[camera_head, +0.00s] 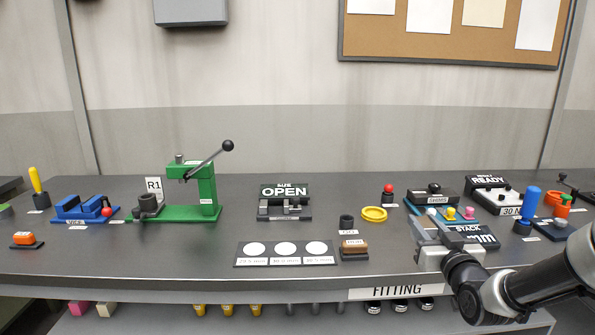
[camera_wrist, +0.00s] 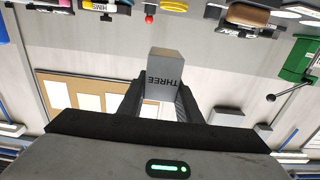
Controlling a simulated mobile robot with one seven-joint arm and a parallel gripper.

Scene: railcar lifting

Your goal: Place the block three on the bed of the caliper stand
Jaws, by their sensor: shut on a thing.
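Block three, a grey block marked THREE (camera_wrist: 165,72), is held between the two dark fingers of my gripper (camera_wrist: 158,100) in the wrist view, which is upside down. In the head view my gripper (camera_head: 432,230) is at the right front of the bench, pointing toward the back wall, and the block is hard to make out there. A black display reading STACK and mm (camera_head: 482,235) is partly hidden behind my gripper. It may belong to the caliper stand, but I cannot tell for sure; the stand's bed is not clearly visible.
A grey-jawed fixture with an OPEN sign (camera_head: 285,192) stands mid-bench. A green press (camera_head: 205,195) and blue vice (camera_head: 82,210) are left. A yellow ring (camera_head: 374,213) and SHIMS holder (camera_head: 433,196) lie near my gripper. A READY-signed unit (camera_head: 490,182) is right.

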